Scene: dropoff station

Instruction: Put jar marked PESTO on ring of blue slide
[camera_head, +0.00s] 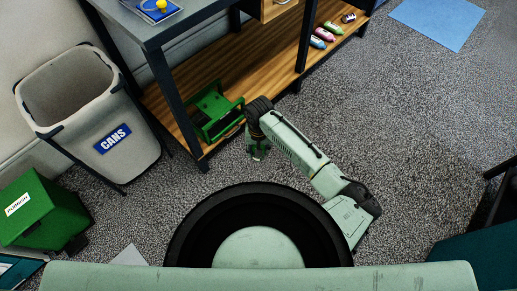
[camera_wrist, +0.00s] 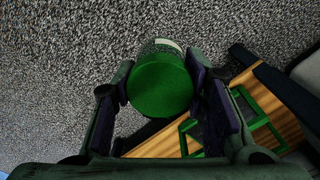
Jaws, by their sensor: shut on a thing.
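My gripper (camera_wrist: 165,90) is shut on a jar with a green lid (camera_wrist: 160,88), its fingers on both sides of it. A pale strip shows on the jar's far side, but no marking is readable. In the head view my gripper (camera_head: 258,152) hangs over the carpet just in front of the shelf unit; the jar cannot be made out clearly there. A blue plate with a yellow piece (camera_head: 160,7) lies on the unit's grey top, cut by the upper edge; I cannot tell whether it is the blue slide, and no ring is clear.
A green open frame (camera_head: 213,112) stands on the wooden lower shelf (camera_head: 262,80), close to my gripper. Several small bottles (camera_head: 322,36) lie further along it. A grey CANS bin (camera_head: 92,120) and a green box (camera_head: 38,210) stand left.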

